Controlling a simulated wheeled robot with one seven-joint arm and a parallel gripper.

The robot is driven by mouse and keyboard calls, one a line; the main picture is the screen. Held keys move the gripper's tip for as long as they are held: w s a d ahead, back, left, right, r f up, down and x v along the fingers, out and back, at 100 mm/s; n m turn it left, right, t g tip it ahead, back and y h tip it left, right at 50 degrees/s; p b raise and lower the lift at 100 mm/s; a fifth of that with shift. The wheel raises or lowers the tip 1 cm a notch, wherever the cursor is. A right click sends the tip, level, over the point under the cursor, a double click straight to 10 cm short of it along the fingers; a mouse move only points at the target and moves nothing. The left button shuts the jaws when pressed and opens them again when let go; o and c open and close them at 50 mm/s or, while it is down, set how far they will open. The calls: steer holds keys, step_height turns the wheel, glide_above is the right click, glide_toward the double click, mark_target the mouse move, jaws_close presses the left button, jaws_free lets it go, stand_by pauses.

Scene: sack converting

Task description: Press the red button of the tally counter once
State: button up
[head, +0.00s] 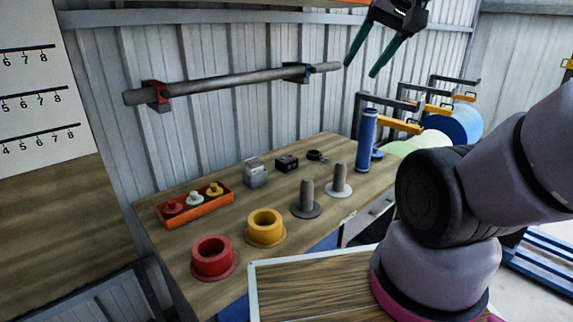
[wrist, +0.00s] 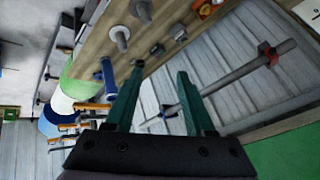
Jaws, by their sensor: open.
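A small grey box-shaped device (head: 256,174), which looks like the tally counter, stands on the wooden bench (head: 205,293) behind the pegs and right of the orange tray. It also shows small near the top of the wrist view (wrist: 178,32). Its red button cannot be made out in either view. My gripper (head: 360,70) is high above the back of the bench, up and right of the device and well apart from it. Its two green fingers are spread with nothing between them, as the wrist view also shows (wrist: 160,72).
A black box (head: 287,163) and a dark ring (head: 317,156) lie right of the device. Two grey pegs (head: 308,198) (head: 339,181) and a blue cylinder (head: 366,140) stand upright. Red (head: 211,262) and yellow (head: 265,233) flanged cups are in front. A bar (head: 230,82) runs along the wall.

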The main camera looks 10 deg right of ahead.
jaws_close()
stand_by(1.5)
